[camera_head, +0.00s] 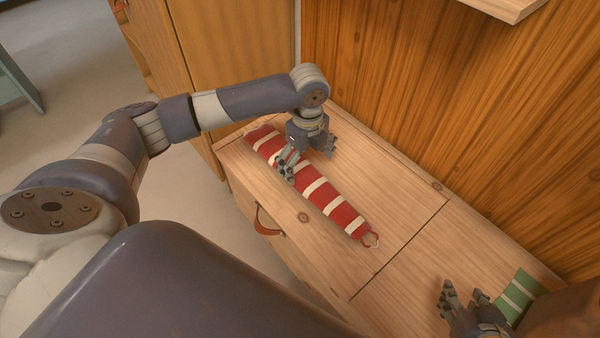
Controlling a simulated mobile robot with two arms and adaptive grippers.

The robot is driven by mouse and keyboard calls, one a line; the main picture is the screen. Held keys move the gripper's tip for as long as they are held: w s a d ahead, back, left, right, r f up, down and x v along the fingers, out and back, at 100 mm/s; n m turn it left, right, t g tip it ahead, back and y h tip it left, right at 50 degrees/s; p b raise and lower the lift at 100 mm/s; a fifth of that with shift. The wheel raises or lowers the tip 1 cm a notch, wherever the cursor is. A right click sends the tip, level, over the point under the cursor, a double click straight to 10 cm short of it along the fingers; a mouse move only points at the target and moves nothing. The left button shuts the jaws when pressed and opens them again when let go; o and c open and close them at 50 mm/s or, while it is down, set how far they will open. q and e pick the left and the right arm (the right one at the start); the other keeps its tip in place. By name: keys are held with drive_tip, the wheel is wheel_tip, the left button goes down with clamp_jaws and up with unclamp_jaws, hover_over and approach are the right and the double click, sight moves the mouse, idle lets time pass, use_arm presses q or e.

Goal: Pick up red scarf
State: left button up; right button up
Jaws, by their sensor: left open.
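The red scarf (325,196) with white stripes lies rolled or folded long on the wooden cabinet top, running from upper left to lower right. My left gripper (309,160) is open above the upper middle part of the scarf, its fingers pointing down on either side of it. I cannot tell whether the fingers touch the scarf. My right gripper (464,298) is at the lower right, over the cabinet top and away from the red scarf. Its fingers look spread apart, with nothing seen between them.
The wooden cabinet top (400,262) has a leather pull (266,222) on its front. A green striped cloth (518,297) lies beside my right gripper, partly hidden. A wooden wall (450,110) rises behind. A shelf edge (508,8) overhangs at the top. Bare top surrounds the scarf.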

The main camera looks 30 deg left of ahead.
sight(307, 175)
use_arm(q)
drive_tip(key=f, duration=0.1)
drive_tip(key=f+b, duration=0.1)
drive_tip(key=shift+d+f, duration=0.2)
drive_tip(key=shift+f, duration=0.2)
wheel_tip(307, 175, down, 2)
drive_tip(key=shift+f+b, duration=0.15)
drive_tip(key=shift+b, duration=0.55)
drive_tip(key=shift+s, duration=0.1)
use_arm(e)
drive_tip(key=w+a+r+t+y, duration=0.2)
drive_tip(key=w+r+t, duration=0.4)
drive_tip(key=r, duration=0.3)
drive_tip(key=shift+w+a+r, duration=0.25)
drive_tip(key=shift+w+a, duration=0.4)
drive_tip(key=shift+w, duration=0.2)
use_arm(q)
drive_tip(key=c, duration=1.2)
